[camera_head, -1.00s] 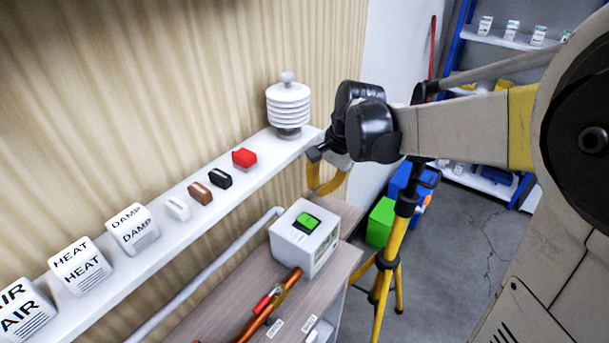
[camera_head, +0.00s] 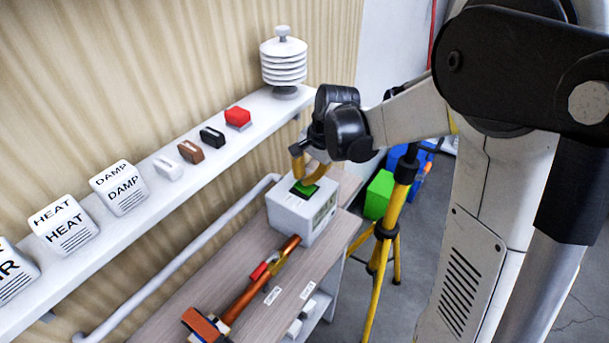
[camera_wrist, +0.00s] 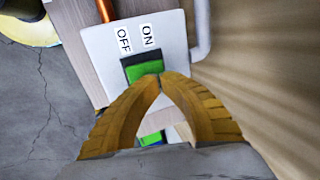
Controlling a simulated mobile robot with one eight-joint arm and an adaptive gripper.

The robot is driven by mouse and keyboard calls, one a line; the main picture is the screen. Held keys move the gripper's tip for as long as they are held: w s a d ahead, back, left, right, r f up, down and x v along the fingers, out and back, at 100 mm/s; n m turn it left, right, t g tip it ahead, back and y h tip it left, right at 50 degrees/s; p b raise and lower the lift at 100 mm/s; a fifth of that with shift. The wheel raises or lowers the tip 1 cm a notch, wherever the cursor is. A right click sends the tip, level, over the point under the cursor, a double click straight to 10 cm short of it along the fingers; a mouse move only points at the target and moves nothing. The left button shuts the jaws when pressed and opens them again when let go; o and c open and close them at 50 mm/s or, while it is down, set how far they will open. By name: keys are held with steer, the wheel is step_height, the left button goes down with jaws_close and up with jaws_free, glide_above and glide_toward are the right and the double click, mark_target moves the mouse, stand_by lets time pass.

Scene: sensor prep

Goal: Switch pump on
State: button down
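The pump is a white box (camera_head: 281,213) on the wooden bench, with a green and black rocker switch (camera_wrist: 142,68) on its top. In the wrist view, an ON label (camera_wrist: 147,35) and an OFF label (camera_wrist: 123,39) sit beside the switch, ON to the right. My gripper (camera_wrist: 160,79) has its yellow fingertips together, with nothing between them. The tips are over the switch and hide one corner of it. In the head view, my gripper (camera_head: 303,176) is just above the switch; I cannot tell whether it touches. Which way the rocker is tilted is unclear.
A white shelf (camera_head: 142,215) along the wall bears labelled blocks, small colored parts and a white ribbed shield (camera_head: 284,62). An orange pipe (camera_head: 248,293) runs from the pump along the bench. A yellow tripod (camera_head: 376,278) stands right of the bench, near green and blue crates (camera_head: 379,194).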

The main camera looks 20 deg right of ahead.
steer(key=shift+w+a+f+g+h, duration=0.2)
steer(key=shift+w+f+g+h, duration=0.1)
steer(key=shift+f+g+h, duration=0.15)
steer(key=shift+s+d, duration=0.1)
steer(key=shift+s+d+r, duration=0.1)
steer(key=shift+s, duration=0.05)
steer(key=shift+s+d+r, duration=0.15)
steer(key=shift+s+d, duration=0.2)
steer(key=shift+s, duration=0.15)
steer(key=shift+r+p, duration=0.35)
steer(key=shift+p, duration=0.05)
steer(key=s+d+p+v, duration=0.1)
steer(key=p+v, duration=0.4)
steer(key=v, duration=0.8)
